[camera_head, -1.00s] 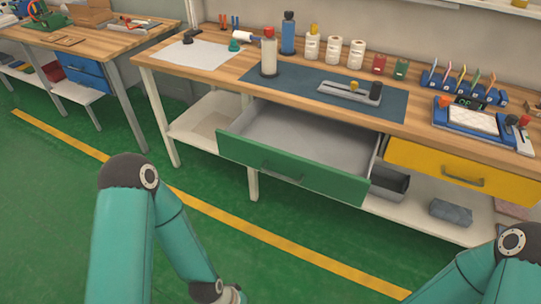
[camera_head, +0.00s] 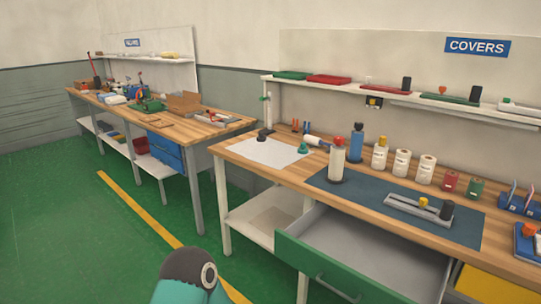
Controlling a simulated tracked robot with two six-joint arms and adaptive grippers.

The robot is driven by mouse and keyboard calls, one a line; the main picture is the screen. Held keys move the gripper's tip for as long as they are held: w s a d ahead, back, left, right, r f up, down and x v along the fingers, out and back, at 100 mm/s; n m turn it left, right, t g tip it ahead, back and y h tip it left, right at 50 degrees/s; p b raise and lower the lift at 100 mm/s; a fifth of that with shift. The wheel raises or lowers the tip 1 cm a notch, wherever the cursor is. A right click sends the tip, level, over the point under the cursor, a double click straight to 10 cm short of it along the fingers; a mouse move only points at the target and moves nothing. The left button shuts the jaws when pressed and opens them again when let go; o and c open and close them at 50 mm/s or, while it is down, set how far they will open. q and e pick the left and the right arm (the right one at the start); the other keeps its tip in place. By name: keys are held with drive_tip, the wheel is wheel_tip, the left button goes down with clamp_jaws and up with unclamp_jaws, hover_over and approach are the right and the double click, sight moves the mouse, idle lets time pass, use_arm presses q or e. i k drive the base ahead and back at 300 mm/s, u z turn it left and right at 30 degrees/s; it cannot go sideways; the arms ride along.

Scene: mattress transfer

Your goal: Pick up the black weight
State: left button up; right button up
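I cannot tell for certain which object is the black weight. A small black object (camera_head: 264,135) stands at the left end of the near bench, by a white sheet (camera_head: 270,152). A black cylinder (camera_head: 446,210) is on a grey fixture (camera_head: 412,207) on the dark blue mat (camera_head: 350,190). Two more black cylinders stand on the wall shelf, one near the middle (camera_head: 406,84) and one further right (camera_head: 475,93). Only a teal and black part of my arm shows at the bottom. Neither gripper is in view.
The near bench (camera_head: 238,147) has an open green-fronted drawer (camera_head: 325,272) jutting out, its visible inside empty. Bottles and white rolls stand behind the mat. Another bench (camera_head: 178,127) with blue drawers stands further left. Green floor (camera_head: 60,215) at the left is clear.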

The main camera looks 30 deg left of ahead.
sight(261, 138)
drive_tip(key=k, duration=1.1)
drive_tip(key=u, duration=0.9)
drive_tip(key=i, duration=1.2)
drive_tip(key=u, duration=1)
drive_tip(key=i, duration=1.5)
drive_tip(key=z, duration=0.3)
drive_tip(key=i, duration=1.45)
drive_tip(key=z, duration=0.9)
drive_tip(key=i, duration=0.45)
drive_tip(key=z, duration=0.2)
drive_tip(key=k, duration=0.5)
